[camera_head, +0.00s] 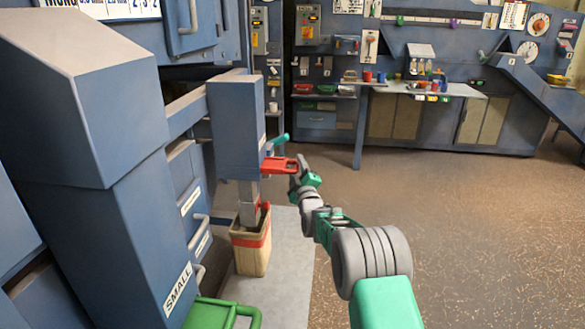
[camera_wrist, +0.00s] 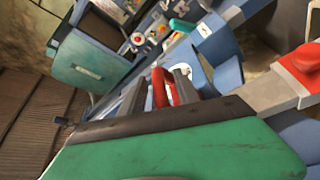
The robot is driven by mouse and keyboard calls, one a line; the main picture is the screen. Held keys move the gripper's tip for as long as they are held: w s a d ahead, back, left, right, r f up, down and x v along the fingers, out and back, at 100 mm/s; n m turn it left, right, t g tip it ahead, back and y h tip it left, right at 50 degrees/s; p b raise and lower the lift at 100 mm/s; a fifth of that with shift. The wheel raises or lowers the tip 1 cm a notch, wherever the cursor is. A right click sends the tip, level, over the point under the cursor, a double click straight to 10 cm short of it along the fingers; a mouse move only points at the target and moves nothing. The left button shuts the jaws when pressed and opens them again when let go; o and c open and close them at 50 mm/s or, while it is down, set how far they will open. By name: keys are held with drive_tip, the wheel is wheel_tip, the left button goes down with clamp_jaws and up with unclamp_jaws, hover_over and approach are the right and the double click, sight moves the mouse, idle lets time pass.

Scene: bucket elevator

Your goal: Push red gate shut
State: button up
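The red gate (camera_head: 280,164) sticks out to the right from the lower end of a blue upright housing (camera_head: 236,125), above a grey spout. My gripper (camera_head: 301,172) is at its right end, touching it or very close. In the wrist view a red bar of the gate (camera_wrist: 162,88) shows between and beyond my gripper's grey fingers (camera_wrist: 165,92). I cannot tell whether the fingers grip it or only stand around it. A second red part (camera_wrist: 300,68) sits on a grey spout at the right of the wrist view.
A teal handle (camera_head: 277,140) is just above the gate. A tan bucket with a red band (camera_head: 251,247) stands under the spout. A blue cabinet marked SMALL (camera_head: 140,255) and a green-framed item (camera_head: 222,313) are at the left. The brown floor at right is clear.

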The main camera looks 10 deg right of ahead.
drive_tip(key=shift+r, duration=0.15)
clamp_jaws()
